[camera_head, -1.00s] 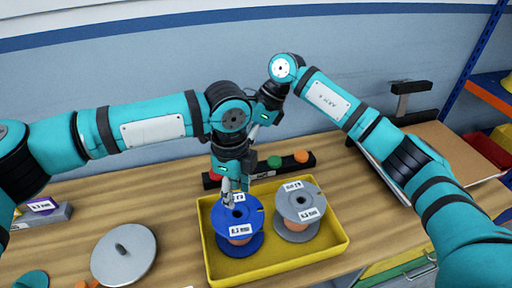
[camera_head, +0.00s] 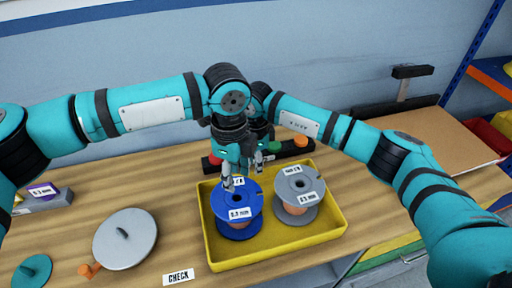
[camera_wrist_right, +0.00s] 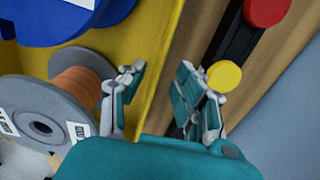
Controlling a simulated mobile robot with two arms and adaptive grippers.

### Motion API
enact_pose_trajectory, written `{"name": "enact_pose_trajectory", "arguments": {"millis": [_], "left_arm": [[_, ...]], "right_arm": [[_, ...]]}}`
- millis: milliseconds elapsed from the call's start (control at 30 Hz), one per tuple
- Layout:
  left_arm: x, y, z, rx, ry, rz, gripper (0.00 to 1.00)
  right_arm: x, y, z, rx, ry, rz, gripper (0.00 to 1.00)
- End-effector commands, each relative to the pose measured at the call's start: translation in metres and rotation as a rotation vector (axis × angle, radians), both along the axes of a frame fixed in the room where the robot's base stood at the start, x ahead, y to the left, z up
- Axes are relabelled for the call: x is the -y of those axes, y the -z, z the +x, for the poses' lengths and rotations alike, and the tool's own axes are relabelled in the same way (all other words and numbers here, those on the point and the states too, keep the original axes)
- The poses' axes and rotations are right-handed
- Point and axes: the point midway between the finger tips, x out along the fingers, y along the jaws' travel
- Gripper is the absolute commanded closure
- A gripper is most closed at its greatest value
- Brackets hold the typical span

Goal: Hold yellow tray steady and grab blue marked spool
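The yellow tray (camera_head: 337,222) stands on the table holding two spools. The blue spool (camera_head: 238,206) with white labels stands in its left half; the grey spool (camera_head: 298,192) with copper-coloured wire stands to its right. My left gripper (camera_head: 228,181) points down at the blue spool's back rim; its finger gap is unclear. My right gripper (camera_head: 258,160) is lowered at the tray's back edge, partly hidden by the left one. In the right wrist view its fingers (camera_wrist_right: 160,95) are spread and empty around the tray's wall. The blue spool (camera_wrist_right: 60,22) and grey spool (camera_wrist_right: 45,115) show left of them.
A dark bar with coloured knobs (camera_head: 291,150) lies close behind the tray. A grey disc with a peg (camera_head: 125,238), a teal disc (camera_head: 33,270) and a CHECK label (camera_head: 178,277) lie to the left. A brown board (camera_head: 425,138) is at the right.

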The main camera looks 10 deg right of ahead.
Motion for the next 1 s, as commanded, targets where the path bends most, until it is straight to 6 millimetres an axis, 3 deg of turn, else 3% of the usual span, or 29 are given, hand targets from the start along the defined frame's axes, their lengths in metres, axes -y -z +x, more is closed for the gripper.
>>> {"name": "enact_pose_trajectory", "arguments": {"millis": [100, 300, 733, 1000], "left_arm": [[0.0, 0.0, 0.0, 0.0, 0.0, 0.0, 0.62], [0.0, 0.0, 0.0, 0.0, 0.0, 0.0, 0.62], [0.0, 0.0, 0.0, 0.0, 0.0, 0.0, 0.62], [0.0, 0.0, 0.0, 0.0, 0.0, 0.0, 0.62]], "right_arm": [[0.0, 0.024, -0.001, -0.003, 0.001, 0.0, 0.67], [0.0, 0.05, 0.0, -0.002, 0.0, 0.001, 0.67], [0.0, 0.06, 0.0, 0.0, 0.0, 0.0, 0.67], [0.0, 0.06, 0.0, 0.0, 0.0, 0.001, 1.0]]}}
